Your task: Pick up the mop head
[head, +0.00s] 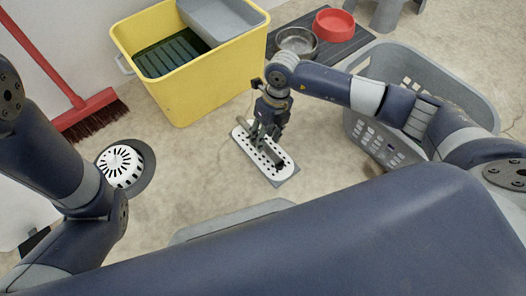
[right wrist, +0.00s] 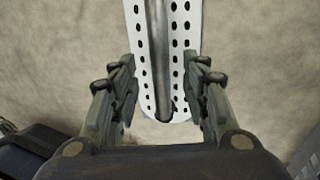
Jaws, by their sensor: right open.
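The mop head (head: 278,171) is a flat white plate with rows of dark holes, a grey bar along its middle and a grey edge beneath. It lies on the floor in the middle of the head view. My right gripper (head: 264,135) is directly over it, pointing down. In the right wrist view the mop head (right wrist: 181,45) runs up from between the fingers of my right gripper (right wrist: 164,85). The fingers are open, one on each side of the plate, with gaps to it. My left gripper is out of the head view; only the arm shows at the left.
A yellow bucket (head: 183,103) stands behind. A grey laundry basket (head: 437,70) is at the right. A red bowl (head: 334,24) and a metal bowl (head: 297,40) sit on a dark mat. A red broom (head: 84,108) and a round white drain (head: 120,166) are at the left.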

